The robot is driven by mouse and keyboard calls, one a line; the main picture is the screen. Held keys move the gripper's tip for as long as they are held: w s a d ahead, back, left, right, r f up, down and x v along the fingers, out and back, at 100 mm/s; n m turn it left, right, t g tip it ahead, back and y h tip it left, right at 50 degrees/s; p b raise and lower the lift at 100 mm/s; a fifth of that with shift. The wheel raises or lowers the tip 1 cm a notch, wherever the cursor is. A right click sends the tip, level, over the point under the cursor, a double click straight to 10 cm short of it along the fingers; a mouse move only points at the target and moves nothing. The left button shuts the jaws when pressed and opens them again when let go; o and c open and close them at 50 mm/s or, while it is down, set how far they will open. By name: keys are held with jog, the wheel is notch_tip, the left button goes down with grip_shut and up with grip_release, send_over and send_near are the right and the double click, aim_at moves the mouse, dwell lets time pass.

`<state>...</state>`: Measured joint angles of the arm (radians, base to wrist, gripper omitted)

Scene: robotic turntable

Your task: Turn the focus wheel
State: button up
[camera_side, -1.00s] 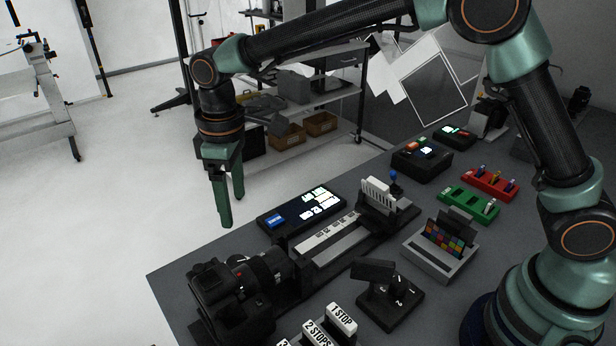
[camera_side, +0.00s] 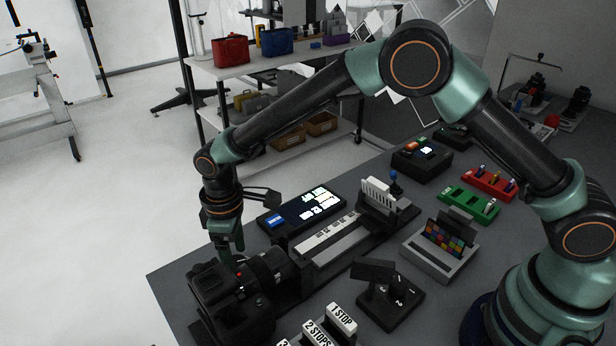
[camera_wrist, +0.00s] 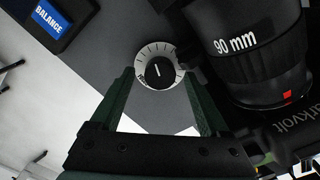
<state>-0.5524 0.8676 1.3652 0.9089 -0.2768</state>
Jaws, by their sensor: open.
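The focus wheel (camera_wrist: 158,72) appears in the wrist view as a small black knob with a white line, inside a pale ring with tick marks. My gripper (camera_wrist: 157,78) is open, with one green finger on each side of the knob in the picture. I cannot tell whether the fingers touch it. In the side view my gripper (camera_side: 230,258) points down just behind the black camera (camera_side: 240,300), and the wheel is hidden there. The camera's lens (camera_wrist: 262,45), marked 90 mm, is close to the right finger in the wrist view.
A display box (camera_side: 302,208) with a blue BALANCE label lies behind the rail (camera_side: 330,238). A black rocker-like stand (camera_side: 376,295) and STOP blocks (camera_side: 341,318) stand to the right of the camera. The table's left edge runs close to my gripper.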

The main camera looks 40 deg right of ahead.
jog(key=shift+f, duration=0.3)
grip_shut()
jog(key=shift+m, duration=0.3)
